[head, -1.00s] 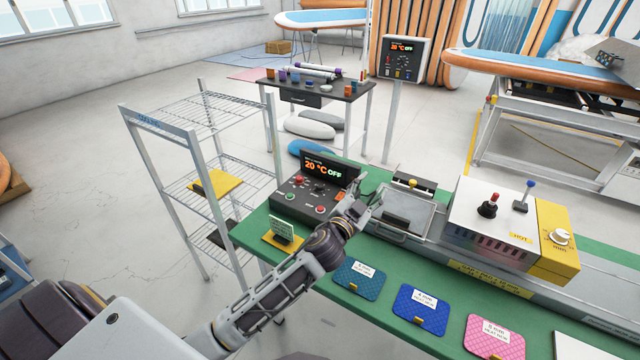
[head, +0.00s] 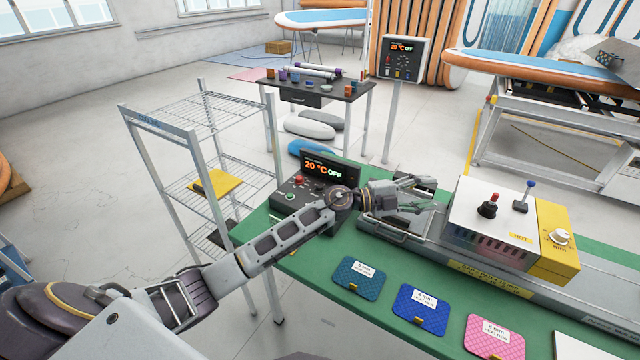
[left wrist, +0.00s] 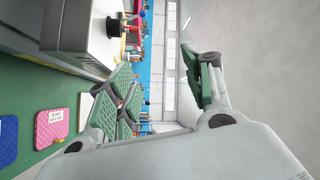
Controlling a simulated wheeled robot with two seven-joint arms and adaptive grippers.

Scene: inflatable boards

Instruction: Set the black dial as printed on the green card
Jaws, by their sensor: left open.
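The black control box (head: 296,190) stands on the green bench, its display (head: 328,169) reading 20 °C OFF. A small dark dial (head: 318,187) on its sloped face is close to my arm, its setting too small to read. My left arm covers the place where the small green card stood, so its print cannot be read. My left gripper (head: 434,194) is open and empty, right of the box, above the grey hinged plate and pointing right. In the left wrist view its green-padded fingers (left wrist: 158,70) are apart. My right gripper is out of view.
The white heater housing (head: 491,220) has two levers and stands right of my gripper, with a yellow box (head: 562,240) carrying a white dial beside it. Blue and pink pads (head: 421,309) lie along the bench front. A wire rack (head: 205,180) stands at left.

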